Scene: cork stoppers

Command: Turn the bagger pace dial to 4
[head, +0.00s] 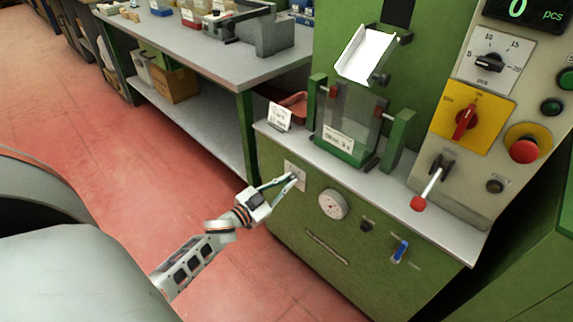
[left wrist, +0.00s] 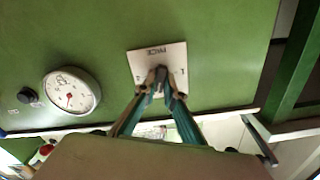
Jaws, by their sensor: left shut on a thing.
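The pace dial's pale plate (head: 291,167) is on the green front panel of the machine, below the shelf. My left gripper (head: 293,178) reaches it from the left and is shut on the dial's knob. In the left wrist view the plate (left wrist: 139,62) shows upside down with the word PACE. The left fingers (left wrist: 161,92) close around the small dark knob (left wrist: 160,74) in its middle. The fingers hide part of the plate, and I cannot read which number the knob points to. My right gripper is not in view.
A round gauge (head: 333,205) sits just right of the dial, then a dark knob (head: 366,226) and a blue switch (head: 400,250). A red-tipped lever (head: 418,203) and a yellow-plated red switch (head: 466,121) are farther right. A grey workbench (head: 215,62) stands left.

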